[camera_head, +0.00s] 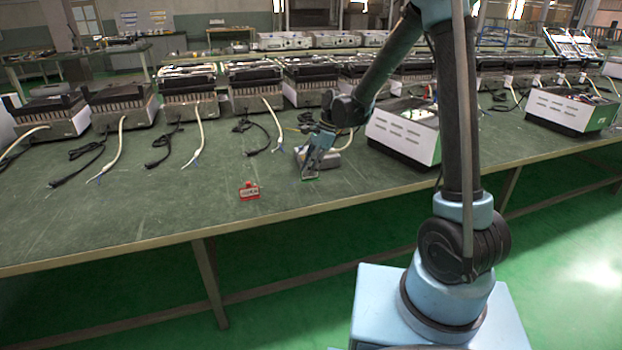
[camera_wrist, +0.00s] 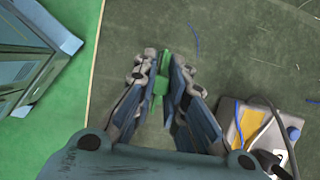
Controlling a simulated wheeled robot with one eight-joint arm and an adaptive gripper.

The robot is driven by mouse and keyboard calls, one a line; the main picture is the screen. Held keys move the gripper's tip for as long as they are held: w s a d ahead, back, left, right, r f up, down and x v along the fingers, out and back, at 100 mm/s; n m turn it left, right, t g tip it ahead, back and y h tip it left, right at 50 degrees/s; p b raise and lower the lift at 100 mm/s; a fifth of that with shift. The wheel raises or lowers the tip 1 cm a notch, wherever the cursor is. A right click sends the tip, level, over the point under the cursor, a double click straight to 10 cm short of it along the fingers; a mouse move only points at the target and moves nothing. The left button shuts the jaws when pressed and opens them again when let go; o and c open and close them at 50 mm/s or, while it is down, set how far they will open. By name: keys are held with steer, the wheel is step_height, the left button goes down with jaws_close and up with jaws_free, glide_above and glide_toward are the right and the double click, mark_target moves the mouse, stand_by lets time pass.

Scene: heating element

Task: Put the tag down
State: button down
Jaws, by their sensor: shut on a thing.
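A small green tag (camera_wrist: 160,84) is between the fingers of my gripper (camera_wrist: 164,62) in the wrist view. My gripper is shut on it. In the head view my gripper (camera_head: 311,170) points down just above or at the workbench near its front edge, and a bit of the green tag (camera_head: 309,179) shows at the fingertips. I cannot tell whether the tag touches the bench. A red tag (camera_head: 249,191) sits on the bench to the left of my gripper.
The green workbench (camera_head: 200,215) is clear around the red tag. A grey meter-like device (camera_wrist: 232,124) with cables lies right of my gripper in the wrist view. Several heating units with loose cords line the bench's back. A white open unit (camera_head: 404,138) stands to the right.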

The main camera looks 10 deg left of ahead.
mark_target(310, 179)
steer(key=shift+f, duration=1.95)
steer(key=c, duration=1.6)
jaws_free()
steer(key=shift+c, duration=0.2)
steer(key=v, duration=1.2)
steer(key=s+d+r+n+t, duration=0.2)
steer(key=s+d+r+n, duration=0.15)
steer(key=d, duration=0.85)
steer(key=s+d+n+t+h, duration=0.2)
steer(key=s+d+n, duration=0.3)
steer(key=s+d, duration=1.1)
steer(key=s+d+f+n+h, duration=0.2)
steer(key=s+d+f+n, duration=0.1)
steer(key=s+d+f, duration=0.3)
steer(key=d, duration=0.2)
steer(key=shift+d+t, duration=0.3)
